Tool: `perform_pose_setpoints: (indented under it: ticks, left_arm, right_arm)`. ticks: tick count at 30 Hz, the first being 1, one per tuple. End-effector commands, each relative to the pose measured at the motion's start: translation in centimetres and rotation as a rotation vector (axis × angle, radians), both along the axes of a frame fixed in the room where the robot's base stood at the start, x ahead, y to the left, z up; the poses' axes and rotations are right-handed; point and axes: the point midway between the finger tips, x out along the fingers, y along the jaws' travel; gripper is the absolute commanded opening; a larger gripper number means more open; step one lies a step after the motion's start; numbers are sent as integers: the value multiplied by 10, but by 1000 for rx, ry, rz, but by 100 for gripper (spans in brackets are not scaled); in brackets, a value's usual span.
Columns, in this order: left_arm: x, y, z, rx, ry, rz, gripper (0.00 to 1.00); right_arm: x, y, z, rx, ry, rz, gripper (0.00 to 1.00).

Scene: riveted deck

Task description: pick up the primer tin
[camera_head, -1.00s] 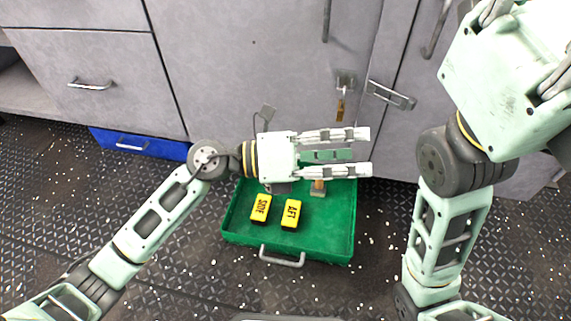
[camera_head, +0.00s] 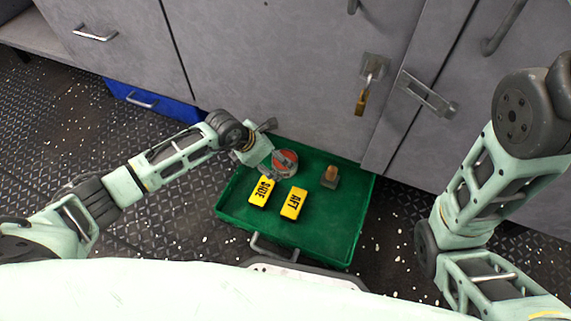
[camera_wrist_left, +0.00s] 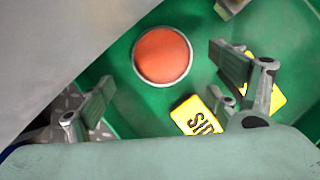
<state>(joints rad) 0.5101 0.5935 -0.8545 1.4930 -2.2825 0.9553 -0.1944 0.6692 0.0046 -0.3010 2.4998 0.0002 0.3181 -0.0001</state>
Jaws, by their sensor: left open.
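The primer tin appears to be the round tin with an orange-red lid (camera_head: 287,160), in the back left part of a green tray (camera_head: 335,243). It also shows in the left wrist view (camera_wrist_left: 162,55), standing on the green floor. My left gripper (camera_head: 268,147) is tilted down beside and over the tin, hiding part of it in the head view. In the left wrist view its two fingers (camera_wrist_left: 168,82) are wide apart and empty, with the lid in the gap beyond them. Contact with the tin is not visible. My right gripper is out of view.
Yellow blocks marked SIDE (camera_head: 261,191) and AFT (camera_head: 294,203) lie in front of the tin. A small brown-topped item (camera_head: 330,176) stands right of it. Grey cabinets with a padlock (camera_head: 361,102) rise behind the tray. A blue drawer (camera_head: 152,100) is at left.

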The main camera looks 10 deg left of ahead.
Motion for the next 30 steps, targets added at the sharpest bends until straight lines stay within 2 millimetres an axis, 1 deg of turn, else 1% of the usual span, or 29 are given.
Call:
perform_pose_setpoints:
  ticks: [7, 10, 13, 16, 23, 30]
  left_arm:
    - [8, -10, -19, -3, -1, 0, 84]
    - [13, -16, -28, -4, -1, 0, 84]
    - [18, -20, -39, -2, 1, 1, 84]
    - [20, -23, -42, -2, 0, 0, 84]
    - [21, -23, -40, -2, 0, 0, 84]
    - [21, -23, -40, -2, 0, 0, 63]
  right_arm:
    - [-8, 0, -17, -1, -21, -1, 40]
    - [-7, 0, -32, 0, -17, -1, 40]
    - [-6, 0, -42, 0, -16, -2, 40]
    - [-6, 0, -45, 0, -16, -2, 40]
    - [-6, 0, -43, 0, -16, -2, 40]
    - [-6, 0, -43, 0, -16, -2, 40]
